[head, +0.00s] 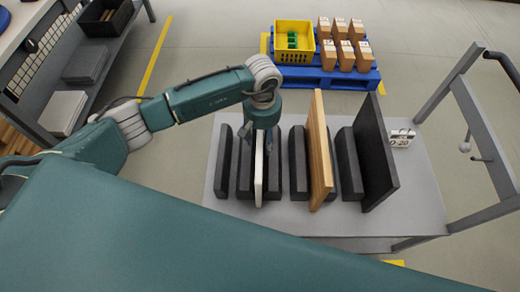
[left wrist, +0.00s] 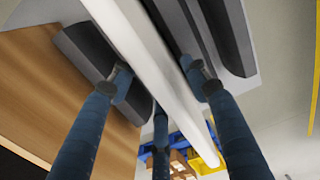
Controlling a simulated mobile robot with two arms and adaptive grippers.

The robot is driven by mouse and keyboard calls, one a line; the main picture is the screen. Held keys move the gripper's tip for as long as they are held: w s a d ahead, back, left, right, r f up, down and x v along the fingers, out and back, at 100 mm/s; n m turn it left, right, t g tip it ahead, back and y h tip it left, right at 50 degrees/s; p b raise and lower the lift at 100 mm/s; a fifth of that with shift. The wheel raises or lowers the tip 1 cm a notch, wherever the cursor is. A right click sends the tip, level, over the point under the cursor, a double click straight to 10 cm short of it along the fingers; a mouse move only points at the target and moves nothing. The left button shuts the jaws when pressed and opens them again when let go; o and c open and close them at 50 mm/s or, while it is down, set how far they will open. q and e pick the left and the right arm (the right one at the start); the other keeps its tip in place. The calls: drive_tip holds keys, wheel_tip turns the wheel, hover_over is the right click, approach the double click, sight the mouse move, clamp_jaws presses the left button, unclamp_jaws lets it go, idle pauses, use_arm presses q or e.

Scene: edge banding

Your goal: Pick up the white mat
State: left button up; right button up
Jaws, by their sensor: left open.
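The white mat (head: 259,170) is a thin white panel standing upright on edge between dark grey blocks (head: 245,180) on the grey table. It also shows in the left wrist view (left wrist: 150,70), running lengthwise between my fingers. My left gripper (head: 265,138) is over the mat's far part, with its fingers pointing down and open. In the left wrist view, the left gripper (left wrist: 157,82) has blue fingers on both sides of the mat. I cannot tell whether any finger touches it. My right gripper is not in view.
A wooden board (head: 319,150) and a black panel (head: 374,155) stand upright to the right on the grey table (head: 420,200). Behind, a blue pallet (head: 322,78) bears a yellow crate (head: 293,30) and several cartons.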

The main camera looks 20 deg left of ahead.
use_arm(q)
wheel_tip(320, 180, down, 3)
drive_tip(key=shift+r, duration=0.2)
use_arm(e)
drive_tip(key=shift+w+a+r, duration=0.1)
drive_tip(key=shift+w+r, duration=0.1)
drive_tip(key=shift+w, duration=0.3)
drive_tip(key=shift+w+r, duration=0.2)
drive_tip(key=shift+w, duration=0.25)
use_arm(q)
drive_tip(key=shift+c, duration=1.3)
clamp_jaws()
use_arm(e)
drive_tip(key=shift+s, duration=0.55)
use_arm(q)
drive_tip(key=shift+r, duration=0.1)
